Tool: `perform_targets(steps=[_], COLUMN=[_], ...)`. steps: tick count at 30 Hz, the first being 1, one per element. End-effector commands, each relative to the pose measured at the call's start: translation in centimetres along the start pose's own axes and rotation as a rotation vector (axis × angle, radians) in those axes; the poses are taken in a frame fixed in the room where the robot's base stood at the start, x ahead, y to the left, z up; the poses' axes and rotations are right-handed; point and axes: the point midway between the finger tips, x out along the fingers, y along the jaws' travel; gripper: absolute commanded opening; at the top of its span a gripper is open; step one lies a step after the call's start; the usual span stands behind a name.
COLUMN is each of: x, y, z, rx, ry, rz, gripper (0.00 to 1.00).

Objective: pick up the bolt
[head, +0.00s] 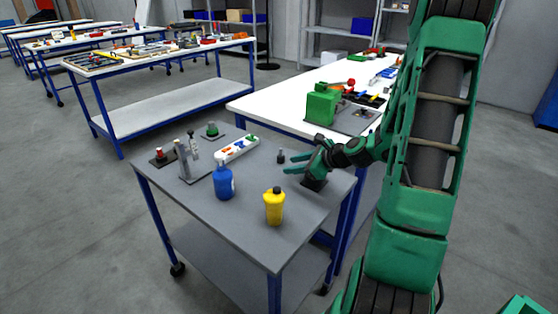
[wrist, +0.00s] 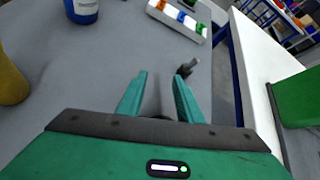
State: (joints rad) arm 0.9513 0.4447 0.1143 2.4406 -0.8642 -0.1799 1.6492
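The bolt (head: 281,156) is a small dark piece on the grey cart top, near its far right edge. It also shows in the wrist view (wrist: 187,68), just beyond the tip of the right finger and right of the line between the fingers. My gripper (head: 294,175) reaches over the right part of the cart, with the bolt just past its fingers. In the wrist view my gripper (wrist: 160,76) has its two green fingers spread apart, and the bolt is not between them. Whether the right fingertip touches the bolt I cannot tell.
A blue bottle (head: 224,183) and a yellow bottle (head: 274,206) stand on the grey cart (head: 240,225). A white strip with coloured parts (head: 238,148) lies near the bolt. A white table (head: 270,105) with a green block (head: 321,103) adjoins behind.

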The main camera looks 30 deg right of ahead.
Motion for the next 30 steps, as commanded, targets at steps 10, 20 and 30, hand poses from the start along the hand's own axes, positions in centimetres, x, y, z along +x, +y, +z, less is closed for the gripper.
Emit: perform_targets(steps=[10,20,30], x=[0.6,4.6,7.9], y=[-4.8,-5.5,-6.2], z=[-0.6,0.0,0.8], rx=[0.408,0.411,0.408], ry=[-0.162,-0.164,-0.163], rz=[-0.141,-0.14,-0.139], gripper=[0.33,0.33,0.33])
